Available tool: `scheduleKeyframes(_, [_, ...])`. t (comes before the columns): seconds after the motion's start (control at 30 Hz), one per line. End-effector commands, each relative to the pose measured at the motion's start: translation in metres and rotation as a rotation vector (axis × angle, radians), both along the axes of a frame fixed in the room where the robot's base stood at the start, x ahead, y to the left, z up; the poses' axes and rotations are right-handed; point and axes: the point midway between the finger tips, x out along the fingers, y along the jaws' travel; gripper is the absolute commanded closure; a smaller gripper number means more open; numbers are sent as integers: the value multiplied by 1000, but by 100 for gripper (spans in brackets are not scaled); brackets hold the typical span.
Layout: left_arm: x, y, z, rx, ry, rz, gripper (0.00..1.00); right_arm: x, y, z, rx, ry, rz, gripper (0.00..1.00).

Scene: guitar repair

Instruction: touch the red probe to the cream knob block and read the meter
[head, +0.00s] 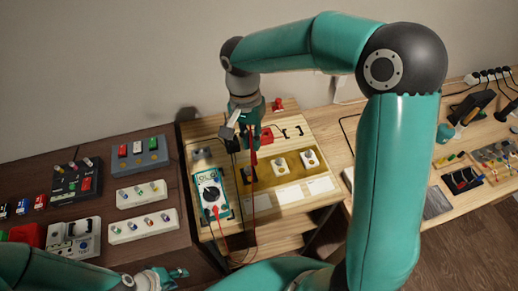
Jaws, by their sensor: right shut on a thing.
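The meter (209,194), teal with a dark dial, lies on the light wooden bench; its display is too small to read. My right gripper (250,138) is above the bench, beyond and right of the meter, pointing down. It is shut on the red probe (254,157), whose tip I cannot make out. Three knob blocks sit on an olive strip to the right of the meter; the palest, which looks like the cream knob block (309,160), is at the right end, apart from the gripper. My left gripper (178,273) is low at the bottom left, its fingers unclear.
Red leads hang from the meter over the bench's front edge. A red block (268,134) sits behind the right gripper. The dark table (110,257) at left holds pale blocks with knobs (141,194) and switch boxes. Another bench (480,136) at right holds tools and parts.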

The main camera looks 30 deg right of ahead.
Motion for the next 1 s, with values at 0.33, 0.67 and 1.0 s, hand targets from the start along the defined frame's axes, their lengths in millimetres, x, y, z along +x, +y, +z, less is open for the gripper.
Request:
scheduleKeyframes(0.33, [0,0,0,0,0,0,60,-19,-75,-1,-7,2,-109,100])
scheduleKeyframes(0.67, [0,0,0,0,0,0,60,-20,-79,-27,-7,8,-121,100])
scheduleKeyframes(1.0, [0,0,0,0,0,0,60,-20,-79,-48,-8,5,-123,100])
